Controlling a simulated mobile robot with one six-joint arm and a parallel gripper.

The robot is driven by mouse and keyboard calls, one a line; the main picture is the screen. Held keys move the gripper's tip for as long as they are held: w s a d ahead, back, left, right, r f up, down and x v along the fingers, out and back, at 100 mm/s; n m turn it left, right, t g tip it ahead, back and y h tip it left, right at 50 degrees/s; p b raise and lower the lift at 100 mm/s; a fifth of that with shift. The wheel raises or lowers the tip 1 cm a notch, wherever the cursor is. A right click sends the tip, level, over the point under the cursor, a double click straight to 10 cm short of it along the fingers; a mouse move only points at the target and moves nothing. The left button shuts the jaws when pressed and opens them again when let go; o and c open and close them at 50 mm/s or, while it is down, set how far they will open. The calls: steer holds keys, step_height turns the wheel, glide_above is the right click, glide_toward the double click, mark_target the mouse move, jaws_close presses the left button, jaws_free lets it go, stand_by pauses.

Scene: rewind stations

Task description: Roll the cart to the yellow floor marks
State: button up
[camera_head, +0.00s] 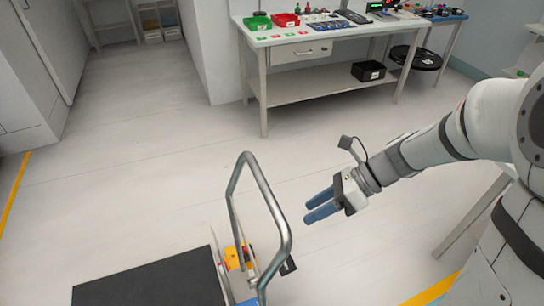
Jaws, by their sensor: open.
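The cart shows at the bottom of the head view, with a dark flat deck (155,283) and a bent grey metal push handle (268,195) rising at its right end. A yellow item and a blue item sit low by the handle's foot; I cannot tell what they are. My gripper (317,206) has two blue fingers, points left, and is open and empty. It appears just right of the handle and apart from it. Yellow floor marks show as a strip (14,195) at the left edge and another (434,291) at the bottom right. The cart's lower part is cut off.
A workbench (330,93) with green and red bins stands at the back. A black box (368,71) sits on its lower shelf, and a round black stool (416,57) stands beside it. Grey cabinets (30,70) line the left. The floor (130,165) between is clear.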

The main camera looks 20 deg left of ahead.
steer(key=w+a+f+m+y, duration=0.2)
steer(key=a+m+y, duration=0.1)
steer(key=a+m, duration=0.3)
steer(key=w+a+f+m+y, duration=0.1)
steer(key=w+a+m+y, duration=0.1)
steer(key=a+m, duration=0.5)
steer(key=a+y, duration=0.1)
steer(key=a, duration=0.1)
steer(key=shift+w+a+f+p, duration=0.15)
steer(key=shift+a+f+p, duration=0.2)
steer(key=shift+a, duration=0.05)
steer(key=shift+c, duration=0.5)
jaws_close()
